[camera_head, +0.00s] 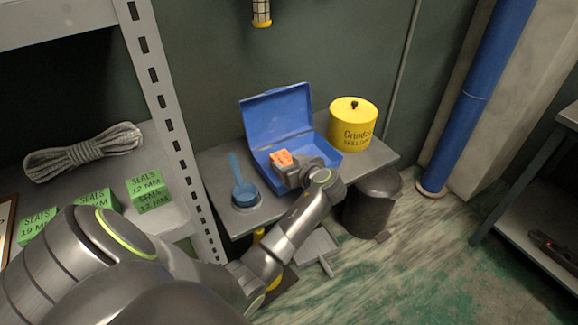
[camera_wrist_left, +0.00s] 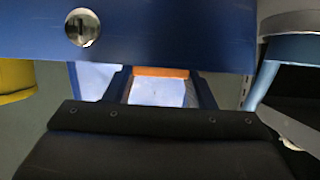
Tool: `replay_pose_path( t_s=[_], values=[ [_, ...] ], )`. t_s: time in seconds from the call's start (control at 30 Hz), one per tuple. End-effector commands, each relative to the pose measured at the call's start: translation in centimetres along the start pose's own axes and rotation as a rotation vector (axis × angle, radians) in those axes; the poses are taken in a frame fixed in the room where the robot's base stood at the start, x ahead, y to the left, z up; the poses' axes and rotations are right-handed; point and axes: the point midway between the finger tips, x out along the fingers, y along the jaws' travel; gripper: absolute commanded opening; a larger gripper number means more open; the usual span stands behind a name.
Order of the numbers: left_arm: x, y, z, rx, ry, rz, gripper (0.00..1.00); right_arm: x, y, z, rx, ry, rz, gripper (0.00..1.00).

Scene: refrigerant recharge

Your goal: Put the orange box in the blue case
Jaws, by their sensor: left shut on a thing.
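The blue case (camera_head: 277,117) stands on a grey bench with its lid raised against the wall. My left gripper (camera_head: 286,163) reaches over the case's open base and is shut on the orange box (camera_head: 281,157). The box shows at the gripper's tip, over the inside of the case; I cannot tell whether it touches the case floor. In the left wrist view a blue panel of the case with a round metal lock (camera_wrist_left: 82,27) fills the top. A strip of the orange box (camera_wrist_left: 160,72) shows between the fingers; the rest is hidden. My right gripper is not in view.
A yellow canister (camera_head: 353,126) stands right of the case. A blue ladle-like tool (camera_head: 243,190) sits left of it. A dark bin (camera_head: 372,203) stands below the bench's right end. A shelf at left holds rope (camera_head: 83,152) and several green boxes (camera_head: 146,186).

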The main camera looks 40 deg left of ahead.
Motion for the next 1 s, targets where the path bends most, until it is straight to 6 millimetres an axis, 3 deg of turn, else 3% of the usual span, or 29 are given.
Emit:
replay_pose_path(
  t_s=[0.1, 0.4, 0.43, 0.57, 1.0],
  values=[
    [0.41, 0.0, 1.02, 0.0, 0.0, 0.0, 0.26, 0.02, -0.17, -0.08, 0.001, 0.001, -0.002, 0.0],
    [0.55, 0.0, 1.34, -0.001, 0.0, 0.001, 0.26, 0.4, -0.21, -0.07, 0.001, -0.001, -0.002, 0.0],
    [0.49, 0.0, 1.19, -0.001, 0.0, 0.001, 0.54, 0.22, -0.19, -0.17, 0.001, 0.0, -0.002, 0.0],
    [0.48, -0.01, 1.16, 0.0, 0.0, 0.0, 0.71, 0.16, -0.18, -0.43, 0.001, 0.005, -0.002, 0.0],
    [0.36, 0.01, 0.84, 0.0, 0.0, 0.001, 0.71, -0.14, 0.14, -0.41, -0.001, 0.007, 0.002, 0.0]
  ],
)
